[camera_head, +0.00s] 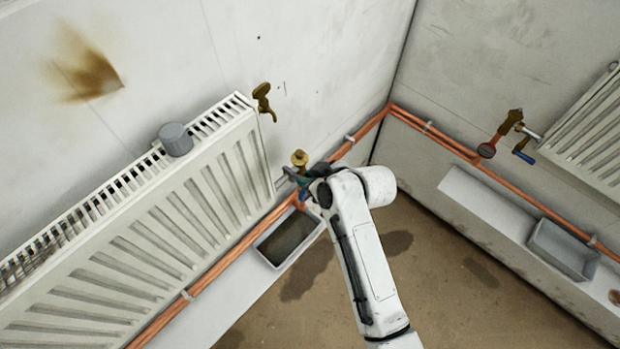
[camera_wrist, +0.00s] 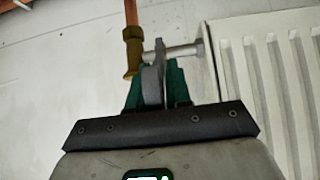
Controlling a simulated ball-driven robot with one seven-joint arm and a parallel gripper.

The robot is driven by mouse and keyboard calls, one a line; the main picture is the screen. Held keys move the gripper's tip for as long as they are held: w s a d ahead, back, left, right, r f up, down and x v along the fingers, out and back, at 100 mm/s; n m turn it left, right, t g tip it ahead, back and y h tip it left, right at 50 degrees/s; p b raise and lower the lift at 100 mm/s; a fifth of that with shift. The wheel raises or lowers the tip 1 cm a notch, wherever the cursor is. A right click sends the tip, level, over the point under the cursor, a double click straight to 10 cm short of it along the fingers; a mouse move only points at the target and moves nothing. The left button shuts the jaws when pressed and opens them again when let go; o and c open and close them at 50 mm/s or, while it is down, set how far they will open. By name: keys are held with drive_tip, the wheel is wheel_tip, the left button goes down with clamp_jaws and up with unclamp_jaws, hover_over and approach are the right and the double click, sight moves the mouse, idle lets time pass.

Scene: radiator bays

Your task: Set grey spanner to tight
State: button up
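The grey spanner (camera_wrist: 153,84) shows in the wrist view between the two teal fingers of my gripper (camera_wrist: 156,90). Its upper end is at the pale pipe stub (camera_wrist: 184,50) beside the brass valve (camera_wrist: 133,52). The fingers lie close against both sides of the spanner and look shut on it. In the head view my gripper (camera_head: 297,180) is at the lower corner of the left radiator, just below the brass valve (camera_head: 300,159). My wrist hides most of the spanner there.
The left radiator (camera_head: 180,220) stands close beside my gripper, with a grey cap (camera_head: 175,139) on top. A copper pipe (camera_head: 232,255) and a grey tray (camera_head: 268,262) lie below. Another valve (camera_head: 509,122) and a blue-handled part (camera_head: 523,157) are at right.

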drive_tip(key=shift+o, duration=1.4)
drive_tip(key=v, duration=1)
drive_tip(key=shift+s+d+r+b, duration=0.2)
drive_tip(key=shift+d+b, duration=0.05)
drive_tip(key=shift+b, duration=0.2)
drive_tip(key=s+d+f+m+g+h, duration=0.1)
drive_tip(key=s+d+f+m+h, duration=0.5)
drive_tip(key=s+d, duration=0.55)
drive_tip(key=s+d+f+m+g, duration=0.1)
drive_tip(key=s+d+m, duration=0.1)
drive_tip(key=s+d, duration=0.4)
drive_tip(key=s+d+f+m+g+h, duration=0.1)
drive_tip(key=s+d+f+m+g, duration=0.1)
drive_tip(key=s+d, duration=0.5)
drive_tip(key=s+m, duration=0.1)
drive_tip(key=s, duration=0.2)
drive_tip(key=shift+f+g, duration=0.2)
drive_tip(key=shift+g, duration=0.1)
